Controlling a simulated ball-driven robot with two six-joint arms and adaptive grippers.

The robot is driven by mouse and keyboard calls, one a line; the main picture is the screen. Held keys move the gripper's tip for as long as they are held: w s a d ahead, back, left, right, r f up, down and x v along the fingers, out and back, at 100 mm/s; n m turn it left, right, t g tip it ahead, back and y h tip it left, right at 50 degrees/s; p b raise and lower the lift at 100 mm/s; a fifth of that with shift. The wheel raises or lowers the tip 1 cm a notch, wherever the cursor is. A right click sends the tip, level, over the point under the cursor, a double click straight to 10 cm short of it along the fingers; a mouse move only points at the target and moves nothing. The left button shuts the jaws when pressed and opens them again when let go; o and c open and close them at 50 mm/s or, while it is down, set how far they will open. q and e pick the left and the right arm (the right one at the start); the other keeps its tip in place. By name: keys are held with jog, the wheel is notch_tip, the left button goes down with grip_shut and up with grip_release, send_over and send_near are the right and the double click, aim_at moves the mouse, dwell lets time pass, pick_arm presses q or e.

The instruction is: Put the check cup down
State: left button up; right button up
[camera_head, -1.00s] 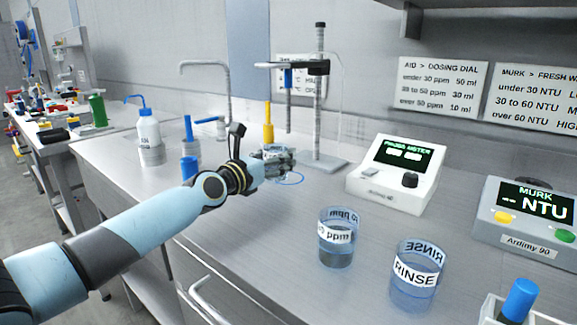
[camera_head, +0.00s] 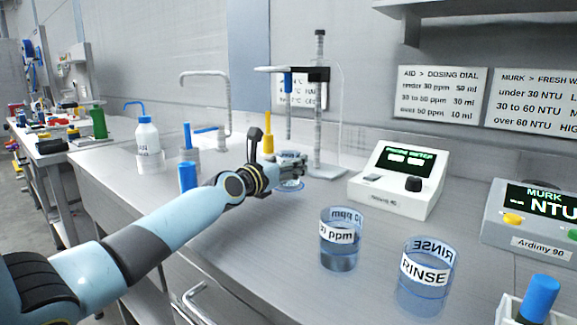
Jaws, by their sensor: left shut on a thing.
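My left gripper (camera_head: 296,168) reaches in from the left over the bench and is shut on a clear, blue-tinted cup, taken as the check cup (camera_head: 290,185). The gripper hides much of the cup; its rim shows above the fingers and its base below. It is upright, near the foot of the probe stand (camera_head: 318,130). I cannot tell whether its base touches the steel bench (camera_head: 240,235). My right gripper is not in view.
A ppm-labelled cup (camera_head: 339,258) and a RINSE cup (camera_head: 424,295) stand at the front right. The probe meter (camera_head: 398,182) and the MURK meter (camera_head: 535,225) stand behind them. A blue-capped bottle (camera_head: 148,135) and a tap (camera_head: 205,74) are at the left. The bench's front middle is clear.

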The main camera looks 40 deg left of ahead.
pick_arm(q)
jog(key=shift+f, duration=0.1)
jog(key=o, duration=1.2)
jog(key=shift+o, duration=0.2)
jog(key=shift+r, duration=0.25)
jog(key=s+p, duration=0.5)
jog(key=s, duration=0.6)
jog(key=shift+s+f, duration=0.1)
jog(key=shift+s, duration=0.45)
